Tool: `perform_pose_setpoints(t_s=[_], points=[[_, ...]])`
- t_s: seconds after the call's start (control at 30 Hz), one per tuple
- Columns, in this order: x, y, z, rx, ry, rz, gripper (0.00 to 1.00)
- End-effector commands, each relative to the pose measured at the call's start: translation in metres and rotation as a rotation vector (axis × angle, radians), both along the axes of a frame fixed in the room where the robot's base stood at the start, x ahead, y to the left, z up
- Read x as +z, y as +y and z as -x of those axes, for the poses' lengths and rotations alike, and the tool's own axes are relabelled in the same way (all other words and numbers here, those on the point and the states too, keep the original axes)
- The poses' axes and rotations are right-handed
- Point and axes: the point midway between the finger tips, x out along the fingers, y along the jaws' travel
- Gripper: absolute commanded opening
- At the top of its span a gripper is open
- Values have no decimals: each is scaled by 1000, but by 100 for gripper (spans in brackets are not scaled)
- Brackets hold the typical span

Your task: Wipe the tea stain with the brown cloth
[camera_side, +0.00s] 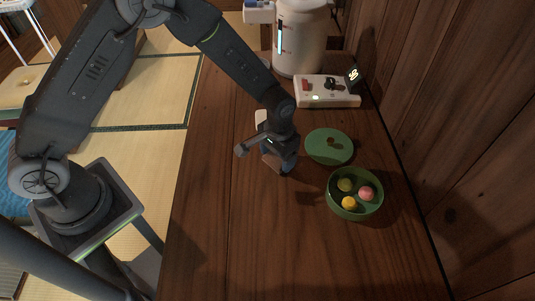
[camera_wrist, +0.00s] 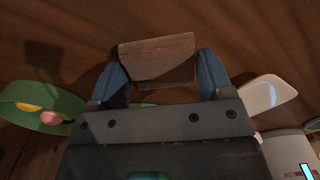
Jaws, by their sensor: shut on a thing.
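The brown cloth (camera_wrist: 158,60) is a folded block between the blue fingers of my gripper (camera_wrist: 160,78) in the wrist view. My gripper is shut on it. In the side view my gripper (camera_side: 281,164) points down over the wooden table, and a small part of the cloth (camera_side: 270,161) shows at its left. I cannot tell whether the cloth touches the table. No tea stain can be made out in either view; it may be hidden by the gripper or the cloth.
A green bowl (camera_side: 341,206) with several coloured balls stands right of my gripper, beside a green lid (camera_side: 318,147). Behind are a white device (camera_side: 342,100) and a large pale canister (camera_side: 301,42). A white object (camera_side: 261,117) lies behind the gripper. The table's front (camera_side: 245,255) is clear.

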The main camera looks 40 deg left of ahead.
Motion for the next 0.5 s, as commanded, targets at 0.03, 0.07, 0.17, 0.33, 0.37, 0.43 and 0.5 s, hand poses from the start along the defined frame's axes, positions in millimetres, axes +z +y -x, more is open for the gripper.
perform_pose_setpoints(t_s=[0.03,0.07,0.17,0.33,0.37,0.43,0.5], points=[[-1,-4,-3,-1,-1,0,51],[-1,-6,-5,0,-1,0,51],[-1,-12,-12,-1,-1,0,51],[0,-23,-18,-2,1,0,51],[0,-19,-15,1,2,-1,51],[0,-13,-11,1,1,0,51],[0,-9,-6,2,2,-1,51]])
